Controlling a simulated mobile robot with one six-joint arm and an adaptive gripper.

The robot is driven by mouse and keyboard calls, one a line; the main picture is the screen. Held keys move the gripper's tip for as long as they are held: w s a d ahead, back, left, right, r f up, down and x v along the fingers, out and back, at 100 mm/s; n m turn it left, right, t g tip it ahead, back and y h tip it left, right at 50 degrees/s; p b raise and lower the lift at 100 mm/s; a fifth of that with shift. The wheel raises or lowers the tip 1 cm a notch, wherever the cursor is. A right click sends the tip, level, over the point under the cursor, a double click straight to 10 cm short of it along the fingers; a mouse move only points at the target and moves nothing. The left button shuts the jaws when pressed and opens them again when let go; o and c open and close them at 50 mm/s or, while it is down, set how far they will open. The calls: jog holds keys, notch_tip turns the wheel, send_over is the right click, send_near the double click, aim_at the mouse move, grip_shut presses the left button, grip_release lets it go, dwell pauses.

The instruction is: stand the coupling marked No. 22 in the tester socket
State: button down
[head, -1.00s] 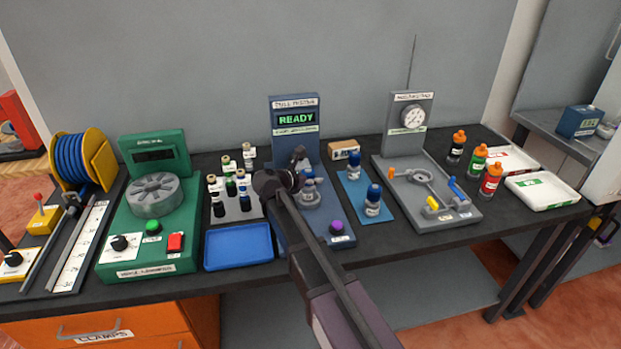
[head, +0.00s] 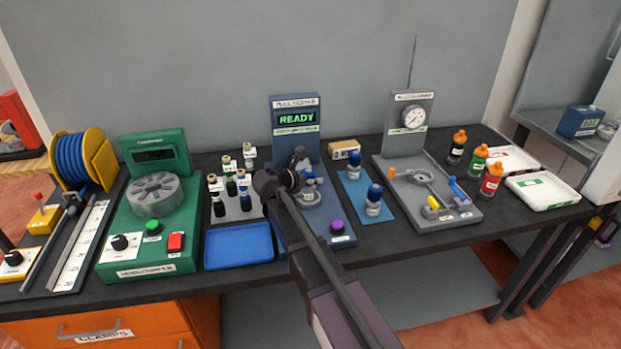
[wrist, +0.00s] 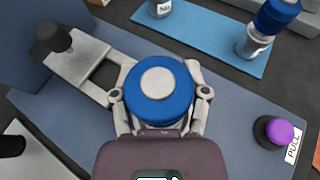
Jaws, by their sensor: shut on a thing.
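My gripper (wrist: 159,98) is shut on a blue-topped coupling (wrist: 160,84), one finger on each side of it. In the wrist view I look straight down on its round blue top with a pale centre. In the head view the held coupling (head: 310,178) is upright over the grey round socket (head: 312,199) of the blue pull tester (head: 294,118), partly behind my wrist. The coupling hides the socket in the wrist view, so I cannot tell whether it is seated. Its number is not visible. The tester screen reads READY.
Two similar blue-and-grey couplings (head: 354,165) (head: 374,200) stand on a blue mat (head: 352,188) to the right. A purple PULL button (wrist: 278,132) is on the tester's front. A grey bracket with a dark knob (wrist: 53,37) is beside the gripper. An empty blue tray (head: 238,246) lies left.

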jog(key=shift+f+b, duration=0.5)
jog(key=shift+c, duration=1.8)
grip_release()
jog(key=p+v, duration=0.4)
jog(key=v, duration=0.7)
jog(key=shift+d+r, duration=0.1)
